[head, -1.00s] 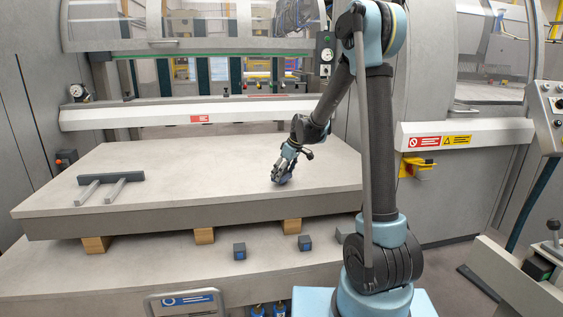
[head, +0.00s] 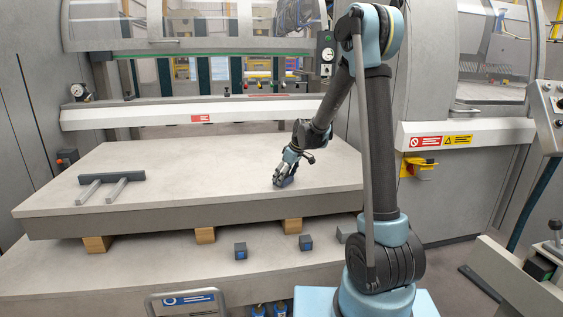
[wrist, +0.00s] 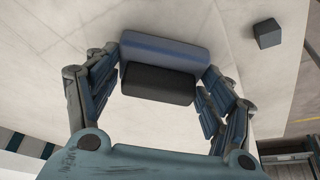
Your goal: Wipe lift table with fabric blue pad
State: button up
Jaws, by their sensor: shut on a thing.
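The blue fabric pad (wrist: 165,52) with a dark block-like back (wrist: 158,84) is between the fingers of my gripper in the wrist view. My gripper (head: 284,178) is shut on it, with a finger at each end. In the head view the pad (head: 285,182) is small and partly hidden by the fingers, low at the surface of the lift table (head: 190,180). It looks to be touching the table, but the exact contact is hidden. The table top is a broad pale slab, right of its middle under my gripper.
A dark grey bracket with two prongs (head: 112,185) lies on the table's left part. Wooden blocks (head: 205,235) support the slab. Small dark cubes (head: 240,250) sit on the lower ledge. A white machine beam (head: 250,112) crosses behind. The table between bracket and gripper is clear.

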jog(key=shift+a+r, duration=0.2)
jog(key=shift+a, duration=0.1)
jog(key=shift+d+r, duration=0.15)
jog(key=shift+r, duration=3.75)
